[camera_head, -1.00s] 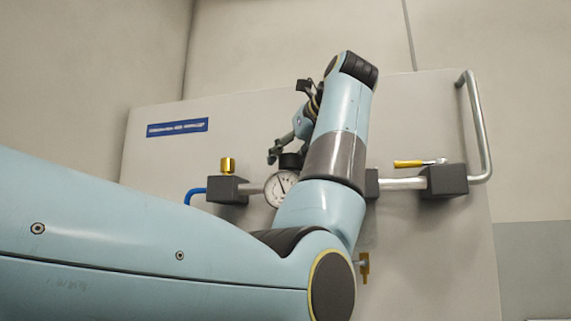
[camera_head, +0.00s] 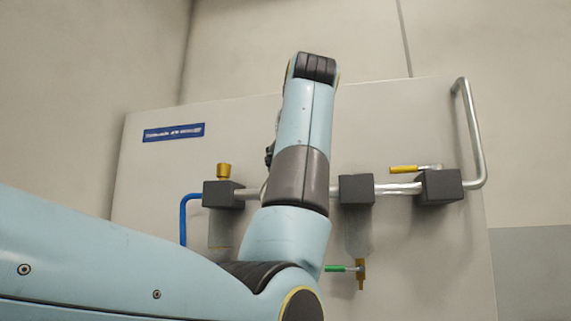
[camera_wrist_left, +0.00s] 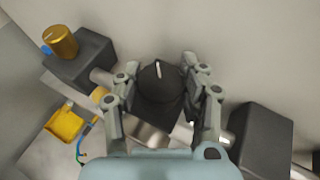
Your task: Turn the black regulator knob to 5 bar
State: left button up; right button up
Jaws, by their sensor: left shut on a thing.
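The black regulator knob (camera_wrist_left: 158,82) shows in the left wrist view, with a white pointer line on its top, on a dark block. My left gripper (camera_wrist_left: 162,76) has one finger on each side of the knob and is shut on it. In the head view my left arm hides the knob and nearly all of the pressure gauge, so I cannot read the gauge. My right gripper is in neither view.
A brass fitting (camera_head: 223,171) tops the left block (camera_head: 222,194). A middle block (camera_head: 356,190) and a right block (camera_head: 440,186) with a yellow lever (camera_head: 404,169) sit along the pipe. A green-handled valve (camera_head: 336,268) hangs below. A bent metal pipe (camera_head: 474,130) rises at right.

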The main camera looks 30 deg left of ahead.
pick_arm(q)
jog(key=shift+m+t+h, duration=0.3)
jog(key=shift+m+h, duration=0.2)
jog(key=shift+h, duration=0.1)
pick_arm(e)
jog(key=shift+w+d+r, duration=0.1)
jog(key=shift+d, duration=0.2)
pick_arm(q)
jog(key=o, duration=0.9)
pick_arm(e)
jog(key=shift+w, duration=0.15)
pick_arm(q)
jog(key=shift+s+d+r, duration=0.15)
jog(key=shift+s+d, duration=0.1)
jog(key=v, duration=0.6)
jog(key=shift+s+d, duration=0.2)
jog(key=shift+s, duration=0.1)
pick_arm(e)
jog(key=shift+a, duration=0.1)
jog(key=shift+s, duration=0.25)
